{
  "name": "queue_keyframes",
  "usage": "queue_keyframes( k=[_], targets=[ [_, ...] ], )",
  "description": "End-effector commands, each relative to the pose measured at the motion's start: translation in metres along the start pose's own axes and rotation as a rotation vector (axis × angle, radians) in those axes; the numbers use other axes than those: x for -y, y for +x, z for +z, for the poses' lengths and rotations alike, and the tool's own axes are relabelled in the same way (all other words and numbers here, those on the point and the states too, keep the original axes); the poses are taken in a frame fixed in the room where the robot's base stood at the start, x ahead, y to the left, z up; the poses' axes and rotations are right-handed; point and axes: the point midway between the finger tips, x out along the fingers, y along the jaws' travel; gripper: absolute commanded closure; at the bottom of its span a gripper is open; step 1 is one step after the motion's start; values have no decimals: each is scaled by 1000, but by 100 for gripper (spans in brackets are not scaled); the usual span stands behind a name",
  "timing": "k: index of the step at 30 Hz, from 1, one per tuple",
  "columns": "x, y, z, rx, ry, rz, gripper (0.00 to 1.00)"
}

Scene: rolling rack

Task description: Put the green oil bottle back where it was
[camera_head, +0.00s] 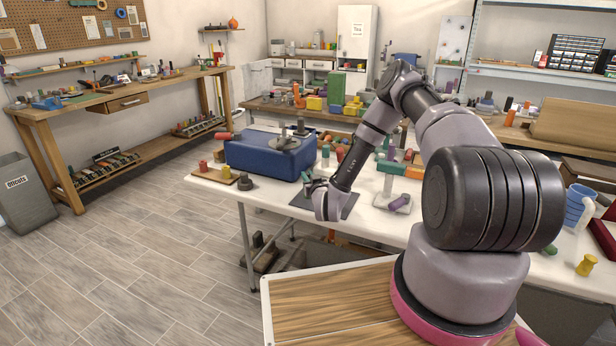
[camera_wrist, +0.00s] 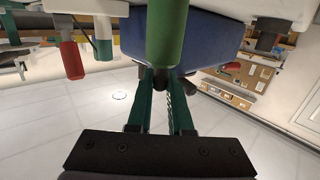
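The green oil bottle (camera_wrist: 166,32) is close at the top centre of the wrist view, which looks upside down. Its green body runs out of the frame, and a dark neck or cap (camera_wrist: 160,80) lies at my fingertips. My gripper (camera_wrist: 161,82) has its two green fingers close together, one on each side of this dark end, and looks shut on it. In the head view my gripper (camera_head: 312,184) is low over the white table, beside the blue case. My wrist partly hides it there, and I cannot clearly make out the bottle.
The blue case (camera_head: 262,152) stands left of my gripper on the white table (camera_head: 270,195). A small board with red and yellow pieces (camera_head: 222,173) lies at the table's left end. Red-bodied items (camera_wrist: 72,60) show in the wrist view.

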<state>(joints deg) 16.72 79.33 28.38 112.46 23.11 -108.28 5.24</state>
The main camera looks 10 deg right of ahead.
Motion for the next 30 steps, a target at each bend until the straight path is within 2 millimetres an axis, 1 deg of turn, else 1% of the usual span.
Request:
queue_keyframes(
  k=[1,2,14,17,20,24,30],
  targets=[
    [0,0,0,0,0,0,63],
    [0,0,0,0,0,0,52],
    [0,-2,-4,1,0,0,52],
    [0,-15,-2,4,1,0,52],
    [-1,-35,-2,4,2,1,52],
    [-1,-67,-2,5,3,1,52],
    [0,-103,-2,4,2,1,52]
  ],
)
